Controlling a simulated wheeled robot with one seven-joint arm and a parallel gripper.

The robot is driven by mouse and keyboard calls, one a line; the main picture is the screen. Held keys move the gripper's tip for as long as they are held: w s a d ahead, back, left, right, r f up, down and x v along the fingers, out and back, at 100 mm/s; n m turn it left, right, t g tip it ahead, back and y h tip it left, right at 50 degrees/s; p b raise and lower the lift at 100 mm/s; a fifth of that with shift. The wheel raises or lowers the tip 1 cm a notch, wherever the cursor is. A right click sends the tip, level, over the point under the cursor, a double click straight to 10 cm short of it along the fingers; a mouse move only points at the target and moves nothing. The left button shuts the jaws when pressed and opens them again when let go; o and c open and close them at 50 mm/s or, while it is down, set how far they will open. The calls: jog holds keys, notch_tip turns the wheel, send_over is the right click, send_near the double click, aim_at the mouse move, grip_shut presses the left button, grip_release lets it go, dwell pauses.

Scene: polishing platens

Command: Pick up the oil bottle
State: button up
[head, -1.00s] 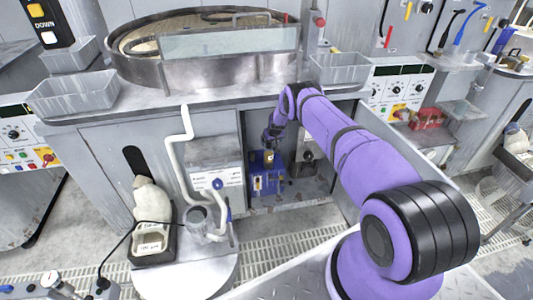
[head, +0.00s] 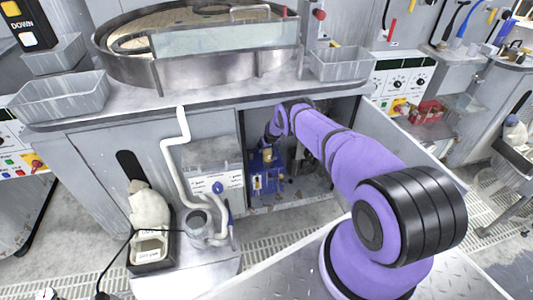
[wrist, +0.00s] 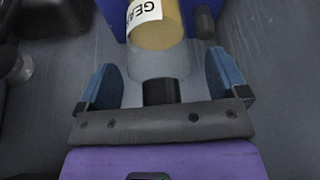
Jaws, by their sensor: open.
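The oil bottle (wrist: 157,28) shows in the wrist view as a clear bottle with amber contents, a white label reading "GEA…" and a dark cap. The cap end points toward my gripper (wrist: 162,88). My gripper's two blue-padded fingers are open, one on each side of the bottle's clear end, with visible gaps. In the head view, my gripper (head: 270,136) reaches into the open cabinet below the counter. The bottle (head: 267,155) is small there, just below the gripper, at a blue unit (head: 268,181); its base is not clearly visible.
The cabinet's side walls and open door (head: 415,140) flank my arm. The counter with a round platen (head: 190,75) is above. A dark object stands right of the blue unit.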

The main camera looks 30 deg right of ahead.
jog(key=c, duration=1.7)
jog(key=shift+r, duration=0.1)
